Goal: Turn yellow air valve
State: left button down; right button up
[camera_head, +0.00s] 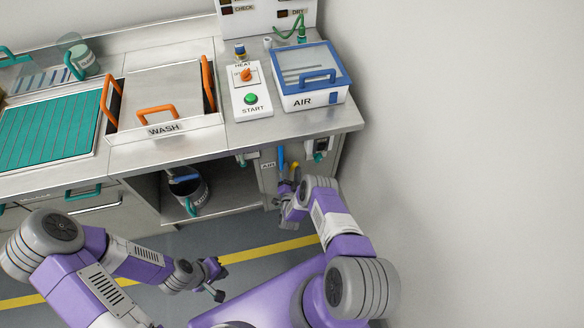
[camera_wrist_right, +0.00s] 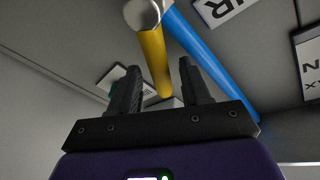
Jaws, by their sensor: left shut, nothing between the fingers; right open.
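The yellow air valve handle (camera_wrist_right: 154,62) hangs from a round metal fitting (camera_wrist_right: 142,14) in the right wrist view, beside a blue pipe (camera_wrist_right: 213,62). In the head view its yellow end (camera_head: 295,166) shows small under the counter, near the AIR label (camera_head: 268,166). My right gripper (camera_wrist_right: 158,85) is open, and the lower part of the handle appears between its two fingers. I cannot tell whether either finger touches it. In the head view my right gripper (camera_head: 286,187) is at the cabinet front. My left gripper (camera_head: 218,281) is shut and empty, low over the floor.
The counter edge (camera_head: 240,137) overhangs the cabinet front. A bare wall (camera_head: 450,120) is on the right. The floor (camera_head: 240,247) around my left gripper is clear.

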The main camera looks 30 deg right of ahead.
jog(key=p+v, duration=0.1)
jog(key=v, duration=0.5)
jog(key=shift+d+f, duration=0.15)
jog(key=shift+d, duration=0.05)
jog(key=c, duration=0.4)
jog(key=s+d+f+m+y, duration=0.1)
jog(key=m, duration=0.1)
jog(key=s+d+f+m+y+b, duration=0.1)
jog(key=m, duration=0.1)
jog(key=s+d+f+m+t+y+b, duration=0.1)
jog(key=d+f+m, duration=0.1)
jog(key=shift+s, duration=0.15)
grip_shut()
jog(key=s+d+m+t+y+b, duration=0.2)
jog(key=s+m+y+b, duration=0.1)
jog(key=s+m+y, duration=0.3)
jog(key=w+a+r+h+b, duration=0.1)
jog(key=w+r+b, duration=0.1)
jog(key=w, duration=1)
jog(key=shift+a+r+m, duration=0.25)
jog(key=shift+r+m, duration=0.15)
jog(key=shift+r, duration=0.5)
